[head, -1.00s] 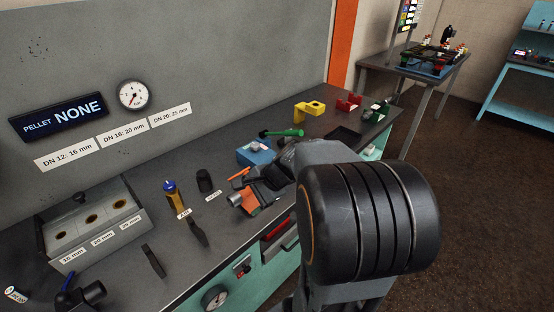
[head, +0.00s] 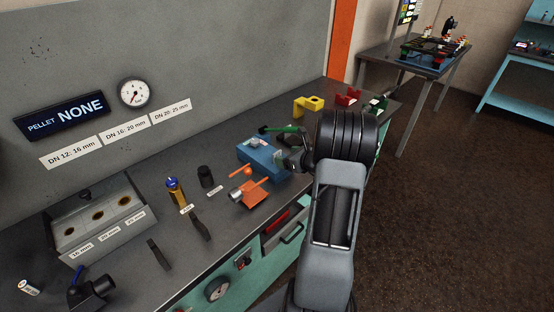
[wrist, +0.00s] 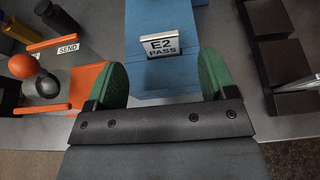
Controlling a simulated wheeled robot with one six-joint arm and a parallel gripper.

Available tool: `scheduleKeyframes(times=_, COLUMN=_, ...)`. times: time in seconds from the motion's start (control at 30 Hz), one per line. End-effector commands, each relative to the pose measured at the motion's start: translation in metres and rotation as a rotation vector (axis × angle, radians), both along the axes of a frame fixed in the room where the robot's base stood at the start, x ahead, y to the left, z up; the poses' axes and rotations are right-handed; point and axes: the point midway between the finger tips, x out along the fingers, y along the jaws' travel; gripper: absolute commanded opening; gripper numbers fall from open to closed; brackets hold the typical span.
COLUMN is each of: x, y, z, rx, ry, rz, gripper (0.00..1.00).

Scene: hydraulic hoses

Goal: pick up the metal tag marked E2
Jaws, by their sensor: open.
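The metal tag (wrist: 163,45), a small pale plate reading "E2 PASS", stands on a blue block (wrist: 176,14) in the wrist view. My gripper (wrist: 163,72) is open, with one green-padded finger on either side of the tag's lower edge. The fingers do not touch the tag in the picture. In the head view my gripper (head: 287,157) is at the right end of the blue block (head: 260,161) on the bench.
An orange stand (head: 250,194) and a black cylinder (head: 206,177) are left of the block. A green-handled tool (head: 283,129) lies behind it. Yellow (head: 308,105) and red (head: 348,97) blocks stand farther back. In the wrist view, dark blocks (wrist: 285,62) are close on the right.

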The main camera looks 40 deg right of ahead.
Motion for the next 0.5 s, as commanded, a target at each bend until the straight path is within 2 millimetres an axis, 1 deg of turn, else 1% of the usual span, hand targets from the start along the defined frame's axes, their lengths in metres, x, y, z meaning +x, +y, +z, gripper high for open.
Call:
scheduleKeyframes(times=0.03, x=0.004, y=0.001, z=-0.001, rx=-0.001, ry=0.0, rz=0.001, gripper=0.78)
scheduleKeyframes(times=0.23, x=0.013, y=0.003, z=-0.004, rx=0.0, ry=0.0, rz=0.002, gripper=0.78)
scheduleKeyframes(times=0.5, x=0.046, y=0.008, z=-0.016, rx=0.0, ry=0.001, rz=0.003, gripper=0.78)
